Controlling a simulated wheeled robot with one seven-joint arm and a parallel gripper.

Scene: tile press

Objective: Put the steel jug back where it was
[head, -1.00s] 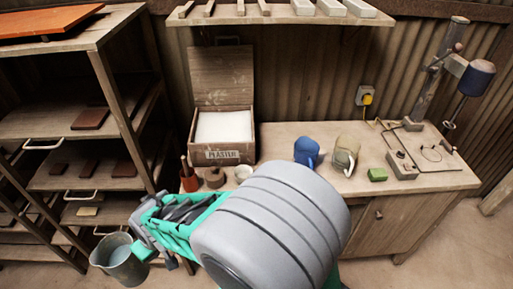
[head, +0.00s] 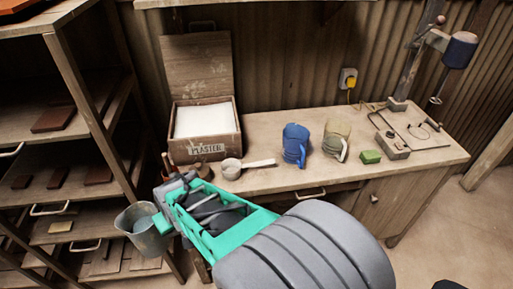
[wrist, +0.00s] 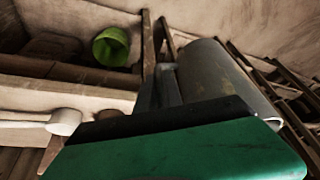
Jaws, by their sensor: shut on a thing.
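The steel jug (head: 143,237) is a grey metal vessel with pale bluish contents, at lower left in the head view. It hangs off the bench's left end, in front of the shelf rack, and looks roughly upright. My gripper (head: 166,222) is shut on its right side. In the wrist view the jug (wrist: 225,80) is a large grey cylinder beside the dark fingers (wrist: 160,75). The grip point itself is partly hidden by my green gripper body. The bench (head: 270,180) stands to the right of the jug.
The shelf rack (head: 75,85) holds tiles close on the left. A green bucket (wrist: 110,47) shows in the wrist view.

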